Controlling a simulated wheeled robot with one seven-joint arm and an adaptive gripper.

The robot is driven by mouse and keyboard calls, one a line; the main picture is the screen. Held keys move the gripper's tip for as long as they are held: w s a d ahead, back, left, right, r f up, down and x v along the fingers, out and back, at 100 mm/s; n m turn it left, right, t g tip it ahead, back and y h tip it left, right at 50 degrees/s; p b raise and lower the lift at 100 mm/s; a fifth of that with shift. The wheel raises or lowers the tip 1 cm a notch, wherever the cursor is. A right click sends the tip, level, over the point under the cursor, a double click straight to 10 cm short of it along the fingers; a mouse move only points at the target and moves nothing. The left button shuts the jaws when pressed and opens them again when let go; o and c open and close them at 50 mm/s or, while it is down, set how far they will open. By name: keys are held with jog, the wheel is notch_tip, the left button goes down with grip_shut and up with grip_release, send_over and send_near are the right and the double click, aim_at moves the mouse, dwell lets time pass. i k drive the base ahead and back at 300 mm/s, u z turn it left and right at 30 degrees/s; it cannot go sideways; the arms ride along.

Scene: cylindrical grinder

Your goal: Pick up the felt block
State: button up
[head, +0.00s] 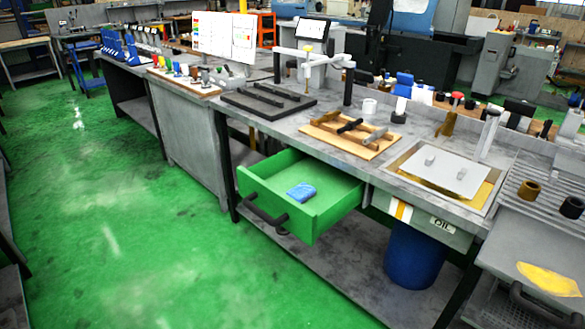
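I cannot make out for certain which thing is the felt block. A small blue folded or block-like piece (301,192) lies in the open green drawer (335,196), near its middle. I cannot tell whether it is felt or cloth. The drawer is pulled out from under the workbench and has a dark handle (266,216) on its front. Nothing else shows inside it. My gripper is not in view.
The grey bench (335,137) carries a wooden board with tools (352,134), a dark tray (268,98) and a light lid (445,170) over an oil basin. A blue bin (413,256) stands below. The green floor (120,220) on the left is mostly clear.

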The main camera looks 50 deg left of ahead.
aim_at(302, 192)
jog(key=u, duration=1.25)
